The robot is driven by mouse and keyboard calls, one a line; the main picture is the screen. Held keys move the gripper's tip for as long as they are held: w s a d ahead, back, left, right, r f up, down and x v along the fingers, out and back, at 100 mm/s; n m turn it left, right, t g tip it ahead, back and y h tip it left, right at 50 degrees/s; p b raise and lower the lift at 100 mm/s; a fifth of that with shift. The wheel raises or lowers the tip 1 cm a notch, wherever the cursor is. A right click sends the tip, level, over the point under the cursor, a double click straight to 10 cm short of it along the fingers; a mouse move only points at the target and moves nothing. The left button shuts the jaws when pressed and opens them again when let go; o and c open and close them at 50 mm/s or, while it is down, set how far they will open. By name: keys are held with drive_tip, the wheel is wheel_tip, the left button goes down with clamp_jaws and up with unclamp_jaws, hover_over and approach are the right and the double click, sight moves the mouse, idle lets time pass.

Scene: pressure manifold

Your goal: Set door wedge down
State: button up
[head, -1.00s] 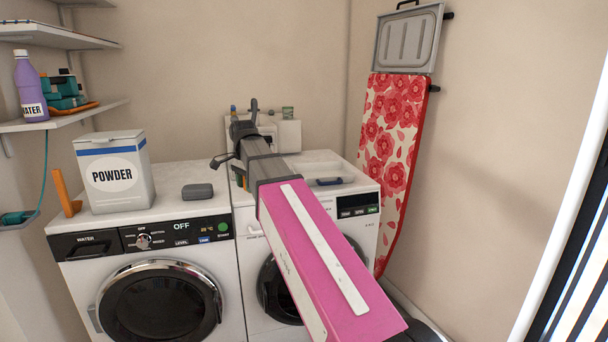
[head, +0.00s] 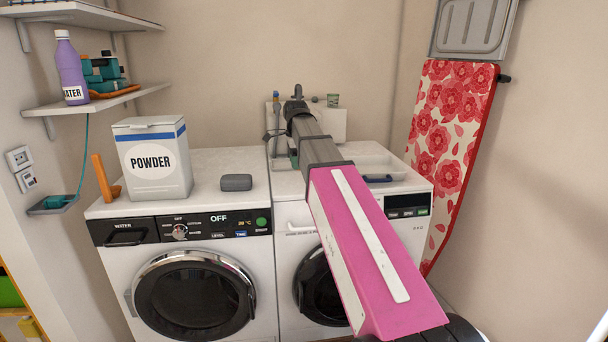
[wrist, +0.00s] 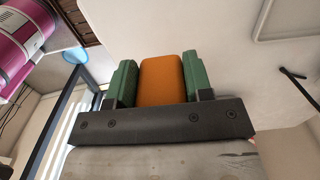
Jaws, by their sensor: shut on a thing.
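In the wrist view my gripper (wrist: 160,62) has its two green fingers closed on the sides of an orange block, the door wedge (wrist: 161,82). Only one face of the wedge shows between the fingers, so its full shape is hidden. Plain pale surfaces lie beyond it, and no contact with them can be made out. In the head view my pink and grey arm reaches over the right-hand machine, and the wedge in my gripper cannot be made out there.
A powder box (head: 153,185), a grey block (head: 236,182) and an orange angled piece (head: 104,182) stand on the left washing machine (head: 200,212). Its front top is clear. A shelf (head: 60,107) holds a purple bottle (head: 71,68). An ironing board (head: 447,130) leans at right.

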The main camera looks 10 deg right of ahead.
sight(302, 182)
drive_tip(key=shift+w+d+f, duration=0.25)
drive_tip(key=shift+d+f, duration=0.15)
drive_tip(key=shift+d, duration=0.15)
drive_tip(key=shift+w+d+f, duration=0.25)
drive_tip(key=shift+d+f, duration=0.1)
drive_tip(key=shift+d, duration=0.2)
drive_tip(key=shift+f, duration=1.95)
drive_tip(key=shift+f, duration=0.15)
drive_tip(key=o, duration=0.9)
drive_tip(key=shift+o, duration=0.2)
wheel_tip(302, 182, up, 12)
drive_tip(key=shift+r, duration=0.15)
